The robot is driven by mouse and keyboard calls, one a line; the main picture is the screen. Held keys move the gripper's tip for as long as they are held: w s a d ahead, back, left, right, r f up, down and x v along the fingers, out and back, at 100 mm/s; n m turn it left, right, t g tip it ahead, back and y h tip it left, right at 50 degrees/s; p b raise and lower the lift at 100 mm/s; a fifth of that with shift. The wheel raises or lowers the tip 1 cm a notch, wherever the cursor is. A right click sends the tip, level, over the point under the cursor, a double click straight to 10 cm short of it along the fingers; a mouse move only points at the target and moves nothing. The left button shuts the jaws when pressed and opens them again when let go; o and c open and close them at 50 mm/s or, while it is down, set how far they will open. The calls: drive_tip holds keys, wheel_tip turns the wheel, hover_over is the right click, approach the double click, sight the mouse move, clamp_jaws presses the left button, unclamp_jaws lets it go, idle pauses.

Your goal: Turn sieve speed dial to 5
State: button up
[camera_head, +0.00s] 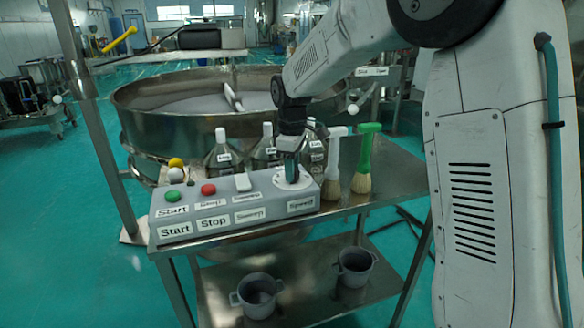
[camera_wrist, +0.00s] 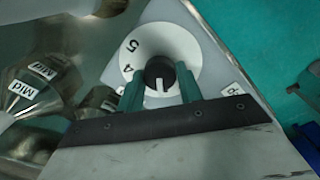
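The control box (camera_head: 240,206) stands on the metal table with a white round speed dial plate (camera_head: 305,182) at its right end, above a "Speed" label. In the wrist view the dial plate (camera_wrist: 184,43) shows the numbers 5 and 4 on its left side; other numbers are hidden. The black dial knob (camera_wrist: 160,69) has a white pointer line directed towards the bottom of the picture, at my gripper. My gripper (camera_head: 291,172) reaches down onto the dial. In the wrist view its green fingers (camera_wrist: 160,86) flank the knob closely and appear shut on it.
Green (camera_head: 173,196) and red (camera_head: 208,189) buttons and a white switch (camera_head: 242,182) sit left of the dial. Labelled bottles (camera_head: 223,158) stand behind the box. White-handled (camera_head: 333,166) and green-handled (camera_head: 366,160) brushes stand close right. The large round sieve (camera_head: 180,125) lies behind.

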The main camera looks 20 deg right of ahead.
drive_tip(key=shift+m, duration=0.4)
drive_tip(key=m, duration=0.5)
drive_tip(key=shift+m, duration=0.3)
drive_tip(key=m, duration=0.7)
drive_tip(key=shift+w, duration=0.1)
drive_tip(key=m, duration=0.6)
drive_tip(key=shift+m+g, duration=0.3)
drive_tip(key=m, duration=0.7)
drive_tip(key=o, duration=1)
drive_tip(key=shift+r, duration=0.1)
